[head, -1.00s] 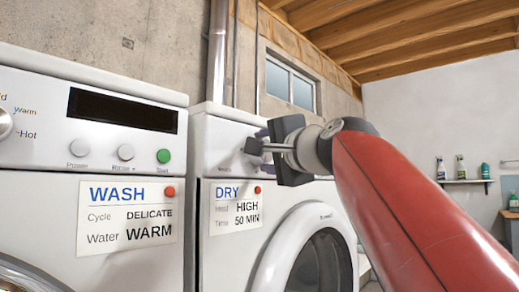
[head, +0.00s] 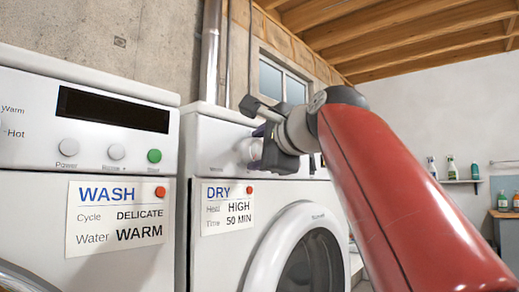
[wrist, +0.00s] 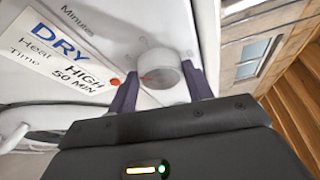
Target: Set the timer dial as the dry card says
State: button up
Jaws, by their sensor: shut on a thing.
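The dry card (head: 228,208) on the front of the right machine reads DRY, Heat HIGH, Time 50 MIN; it also shows tilted in the wrist view (wrist: 55,48). The white round timer dial (head: 246,150) is on that machine's panel. In the wrist view the dial (wrist: 158,68) sits between my two purple fingers, under the word "Minutes", with a small red mark on it. My gripper (head: 252,148) is shut on the dial, and its wrist is tilted. No scale numbers around the dial can be read.
The washer (head: 85,130) stands at the left with its buttons and a wash card (head: 115,217) reading DELICATE, WARM. The dryer's round door (head: 300,255) is below my arm. A shelf (head: 460,181) with bottles is on the far right wall.

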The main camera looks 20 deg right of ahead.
jog(key=o, duration=1)
jog(key=shift+c, duration=0.2)
jog(key=b+v, duration=0.1)
jog(key=v, duration=0.6)
jog(key=shift+s, duration=0.4)
jog(key=shift+f, duration=0.1)
